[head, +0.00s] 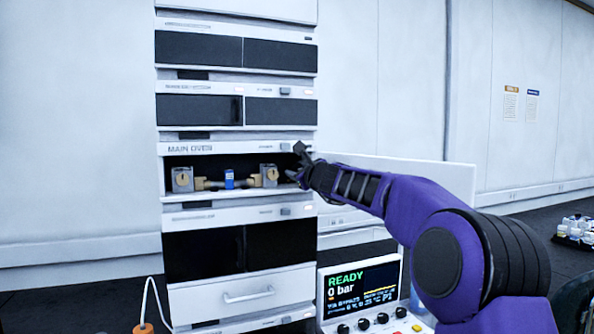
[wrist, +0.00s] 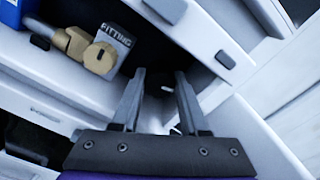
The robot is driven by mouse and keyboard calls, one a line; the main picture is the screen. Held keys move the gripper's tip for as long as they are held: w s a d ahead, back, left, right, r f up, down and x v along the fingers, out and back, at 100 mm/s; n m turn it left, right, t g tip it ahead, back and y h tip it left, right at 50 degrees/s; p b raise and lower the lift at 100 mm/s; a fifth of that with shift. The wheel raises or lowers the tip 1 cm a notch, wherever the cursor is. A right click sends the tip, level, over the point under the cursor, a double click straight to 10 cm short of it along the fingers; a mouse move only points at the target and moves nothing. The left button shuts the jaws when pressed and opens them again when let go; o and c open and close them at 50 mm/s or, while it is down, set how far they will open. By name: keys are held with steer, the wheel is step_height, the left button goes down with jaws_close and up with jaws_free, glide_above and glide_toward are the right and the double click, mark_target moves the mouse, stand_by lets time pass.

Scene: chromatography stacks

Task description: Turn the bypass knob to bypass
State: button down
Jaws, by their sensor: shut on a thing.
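My gripper (head: 301,163) is at the right end of the open bay of the "MAIN OVEN" unit (head: 185,149). In the wrist view my gripper (wrist: 159,76) has its two grey fingers apart, with the dark bypass knob (wrist: 164,89) between them. The knob is dark against a dark background, with a small pale mark showing. Its outline and the way it points are hard to make out. In the head view my gripper and arm hide the knob.
Brass fittings on grey blocks stand in the bay, the right-hand fitting block (head: 268,175) near my gripper. A blue part (head: 229,179) sits between them. A display (head: 361,287) below reads READY and 0 bar. A pale panel (head: 440,175) stands behind my arm.

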steer(key=shift+m, duration=1.5)
steer(key=shift+c, duration=2.2)
jaws_free()
steer(key=shift+d, duration=0.1)
